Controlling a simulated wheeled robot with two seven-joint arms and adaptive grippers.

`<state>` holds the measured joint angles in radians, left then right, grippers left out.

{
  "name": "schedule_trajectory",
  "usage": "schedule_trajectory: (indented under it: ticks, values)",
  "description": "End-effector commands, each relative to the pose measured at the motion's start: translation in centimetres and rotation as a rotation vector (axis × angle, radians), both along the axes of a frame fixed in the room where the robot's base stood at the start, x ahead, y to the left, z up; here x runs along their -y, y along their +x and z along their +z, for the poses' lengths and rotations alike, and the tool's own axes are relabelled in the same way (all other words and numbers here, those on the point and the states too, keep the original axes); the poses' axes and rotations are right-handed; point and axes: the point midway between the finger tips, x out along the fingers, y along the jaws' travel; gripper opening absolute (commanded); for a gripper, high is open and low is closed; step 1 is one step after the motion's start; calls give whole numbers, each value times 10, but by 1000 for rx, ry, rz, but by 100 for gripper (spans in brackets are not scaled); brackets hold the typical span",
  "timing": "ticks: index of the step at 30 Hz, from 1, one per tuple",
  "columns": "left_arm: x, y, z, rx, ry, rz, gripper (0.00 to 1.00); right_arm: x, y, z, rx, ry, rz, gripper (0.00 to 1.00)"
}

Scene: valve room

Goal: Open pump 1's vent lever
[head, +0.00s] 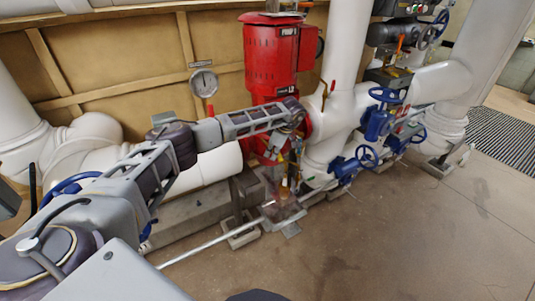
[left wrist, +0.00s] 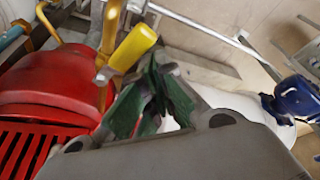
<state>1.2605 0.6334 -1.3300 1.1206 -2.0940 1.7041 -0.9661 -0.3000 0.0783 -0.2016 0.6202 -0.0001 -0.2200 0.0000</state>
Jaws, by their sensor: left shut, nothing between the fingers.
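Pump 1 (head: 272,55) is the red machine with a "PUMP 1" label in the head view; red casing (left wrist: 55,75) fills the left of the left wrist view. A lever with a thick yellow handle (left wrist: 133,48) stands beside this casing; I cannot tell for sure that it is the vent lever. My left arm reaches across to the pump's front, and its gripper (left wrist: 156,78) points down low there. Its green-padded fingers are shut and empty, with the yellow handle just left of the tips in the wrist view. Whether they touch is unclear. My right gripper is out of view.
White pipes (head: 345,70) rise beside the pump. Blue handwheel valves (head: 378,122) stand to its right; one blue part (left wrist: 298,97) shows in the wrist view. A round gauge (head: 204,82) hangs behind my arm. A thin pipe (head: 205,246) runs low. Floor at right is clear.

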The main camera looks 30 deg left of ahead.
Motion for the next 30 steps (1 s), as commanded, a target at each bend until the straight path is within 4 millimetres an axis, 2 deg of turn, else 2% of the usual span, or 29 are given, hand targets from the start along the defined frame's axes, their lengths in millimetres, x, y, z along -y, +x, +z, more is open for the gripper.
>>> schedule_trajectory:
  ticks: [12, 30]
  values:
    - [25, 10, -1, 0, -1, -3, 0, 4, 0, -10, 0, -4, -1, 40]
    - [33, 15, 0, 2, -3, -5, 0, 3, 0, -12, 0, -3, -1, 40]
